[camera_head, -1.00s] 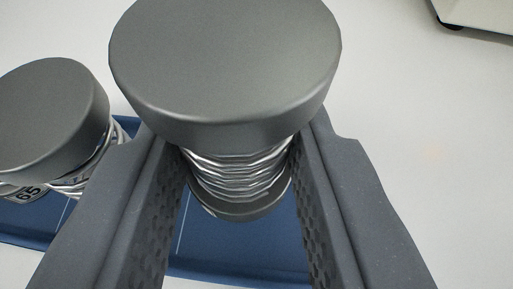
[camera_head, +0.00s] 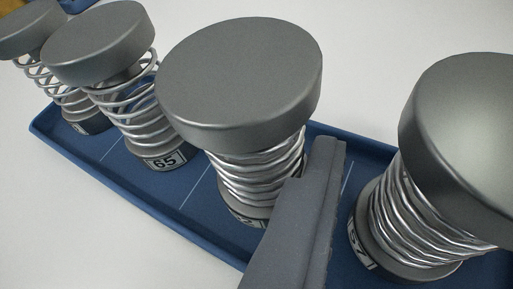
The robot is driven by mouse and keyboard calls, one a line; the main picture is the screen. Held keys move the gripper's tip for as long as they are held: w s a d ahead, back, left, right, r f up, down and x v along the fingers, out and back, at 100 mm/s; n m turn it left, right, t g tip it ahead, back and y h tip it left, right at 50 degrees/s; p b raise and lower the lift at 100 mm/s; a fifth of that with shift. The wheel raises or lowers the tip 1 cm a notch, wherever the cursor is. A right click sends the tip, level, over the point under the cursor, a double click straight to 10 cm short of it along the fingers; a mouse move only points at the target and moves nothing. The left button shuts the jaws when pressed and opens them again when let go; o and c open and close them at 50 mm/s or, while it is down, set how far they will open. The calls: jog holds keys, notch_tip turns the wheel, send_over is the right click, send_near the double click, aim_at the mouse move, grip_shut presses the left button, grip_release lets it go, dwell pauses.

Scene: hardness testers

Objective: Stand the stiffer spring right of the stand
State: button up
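Several upright coil springs with thick grey caps stand in a row on a blue tray (camera_head: 195,222). The far-left spring (camera_head: 30,32) and the one labelled 65 (camera_head: 105,45) have open coils. The third spring (camera_head: 240,85) and the right spring (camera_head: 465,140) look more tightly coiled. The right spring's label is tilted and seems to end in 7; the third's label is mostly hidden. One dark finger of my gripper (camera_head: 300,215) shows between these two, overlapping the third spring's right side. Its other finger cannot be made out. No stand is recognisable.
White table (camera_head: 70,215) lies bare in front of the tray and behind it (camera_head: 380,40). A blue edge (camera_head: 78,5) and a brownish thing (camera_head: 10,6) show at the top left, mostly cut off.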

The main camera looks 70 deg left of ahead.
jog(key=shift+f+b, duration=0.3)
jog(key=shift+b, duration=0.3)
jog(key=p+v, duration=0.2)
jog(key=v, duration=1.2)
jog(key=shift+a+r+p, duration=0.25)
jog(key=shift+r+p, duration=0.05)
jog(key=shift+p, duration=0.1)
